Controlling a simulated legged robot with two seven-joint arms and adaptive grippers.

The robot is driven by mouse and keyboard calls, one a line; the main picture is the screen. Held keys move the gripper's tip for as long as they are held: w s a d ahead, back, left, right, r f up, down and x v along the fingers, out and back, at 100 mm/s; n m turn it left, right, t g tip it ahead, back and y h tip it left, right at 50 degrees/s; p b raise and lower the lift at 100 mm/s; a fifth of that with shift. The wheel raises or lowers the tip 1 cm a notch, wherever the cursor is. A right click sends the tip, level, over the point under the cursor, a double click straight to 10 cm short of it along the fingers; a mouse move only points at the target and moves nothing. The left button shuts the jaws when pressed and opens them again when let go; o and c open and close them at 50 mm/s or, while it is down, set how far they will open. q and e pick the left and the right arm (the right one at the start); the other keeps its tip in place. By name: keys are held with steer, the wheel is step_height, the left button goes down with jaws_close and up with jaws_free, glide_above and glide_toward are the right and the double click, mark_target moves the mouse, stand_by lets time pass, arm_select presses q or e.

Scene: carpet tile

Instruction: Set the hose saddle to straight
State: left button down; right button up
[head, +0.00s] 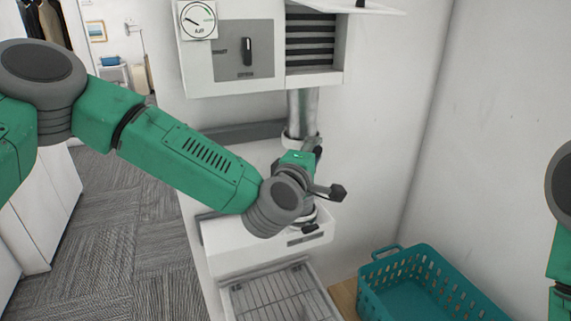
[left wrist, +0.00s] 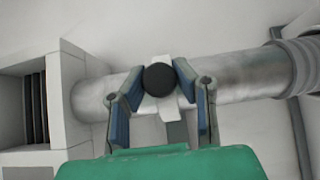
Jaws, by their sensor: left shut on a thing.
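The hose saddle (left wrist: 187,92) is a white bracket with a round black knob (left wrist: 160,79), against the silver hose (left wrist: 240,77) in the left wrist view. My left gripper (left wrist: 160,82) has its blue-padded fingers on both sides of the knob and is shut on it. The fingers cover part of the bracket, so its exact angle is hard to tell. In the head view the hose (head: 303,111) hangs below the wall unit, and my left gripper (head: 317,151) is at its lower part. The saddle is mostly hidden there. My right gripper is out of view.
A white wall unit (head: 198,68) with a dial (head: 198,20), a black switch (head: 247,51) and a slatted opening (head: 310,40) is above. A ribbed tray (head: 280,297) is below. A teal basket (head: 385,268) stands at lower right. Carpet (head: 130,220) is open at left.

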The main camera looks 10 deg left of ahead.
arm_select(q)
steer(key=shift+w+d+f, duration=0.1)
steer(key=shift+w+d, duration=0.05)
steer(key=shift+d, duration=0.25)
steer(key=shift+a+f, duration=0.1)
steer(key=shift+a, duration=0.05)
steer(key=c, duration=1.5)
jaws_free()
steer(key=shift+w+a, duration=0.1)
steer(key=shift+o, duration=1.4)
steer(key=shift+d, duration=0.2)
